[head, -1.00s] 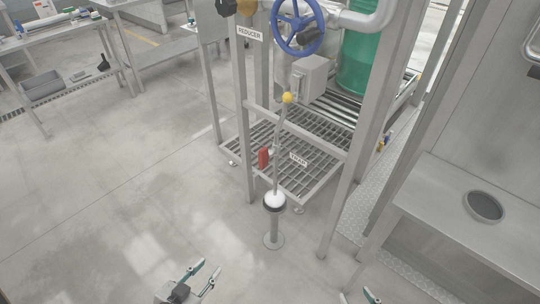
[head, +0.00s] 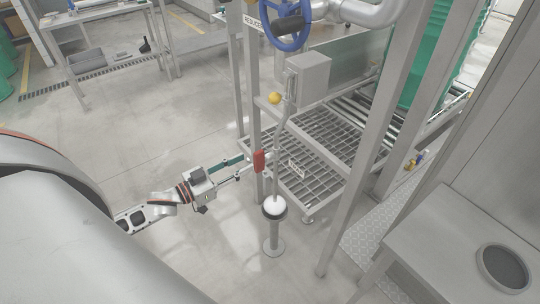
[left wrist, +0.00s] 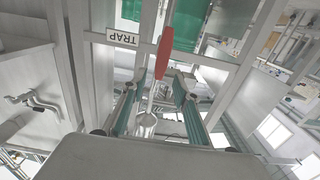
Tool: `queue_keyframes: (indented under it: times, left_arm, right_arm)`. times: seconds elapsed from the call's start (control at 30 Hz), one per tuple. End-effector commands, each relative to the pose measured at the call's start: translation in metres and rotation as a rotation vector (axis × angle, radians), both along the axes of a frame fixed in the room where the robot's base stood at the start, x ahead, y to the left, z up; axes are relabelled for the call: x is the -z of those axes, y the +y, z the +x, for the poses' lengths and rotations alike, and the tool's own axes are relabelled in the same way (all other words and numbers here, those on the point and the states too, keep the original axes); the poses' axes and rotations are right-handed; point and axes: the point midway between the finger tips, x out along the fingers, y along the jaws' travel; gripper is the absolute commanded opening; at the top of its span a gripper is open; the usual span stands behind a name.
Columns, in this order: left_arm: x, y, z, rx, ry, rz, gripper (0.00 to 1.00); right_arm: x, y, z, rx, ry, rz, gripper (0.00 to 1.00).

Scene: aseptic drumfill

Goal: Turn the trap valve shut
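The trap valve's red handle (head: 259,161) hangs upright beside the thin vertical pipe, near the TRAP label (head: 297,168). My left gripper (head: 241,166) reaches in from the left, with its fingertips just short of the handle in the head view. In the left wrist view the red handle (left wrist: 164,52) stands ahead of the open fingers (left wrist: 156,82), roughly in line with the gap between them. The fingers are apart with nothing clearly held; I cannot tell whether they touch the valve. The TRAP label also shows there (left wrist: 129,39). My right gripper is out of view.
A drain stand (head: 273,210) with a white top is below the valve.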

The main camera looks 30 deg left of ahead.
Motion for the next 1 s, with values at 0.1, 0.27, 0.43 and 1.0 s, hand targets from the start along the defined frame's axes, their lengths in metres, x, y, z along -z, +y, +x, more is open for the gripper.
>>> queue_keyframes:
  times: [0.1, 0.27, 0.43, 1.0]
  left_arm:
    - [0.0, -0.006, 0.015, 0.0, -0.002, 0.001, 0.31]
    - [0.0, -0.016, 0.038, -0.001, -0.001, 0.001, 0.31]
    - [0.001, -0.024, 0.056, -0.001, 0.0, 0.001, 0.31]
    - [0.001, -0.028, 0.065, -0.001, 0.001, 0.002, 0.0]
  right_arm:
    - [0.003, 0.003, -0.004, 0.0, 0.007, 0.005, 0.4]
    - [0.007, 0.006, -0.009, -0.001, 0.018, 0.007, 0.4]
    - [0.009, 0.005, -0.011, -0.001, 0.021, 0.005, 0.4]
    - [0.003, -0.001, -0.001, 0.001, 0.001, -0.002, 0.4]
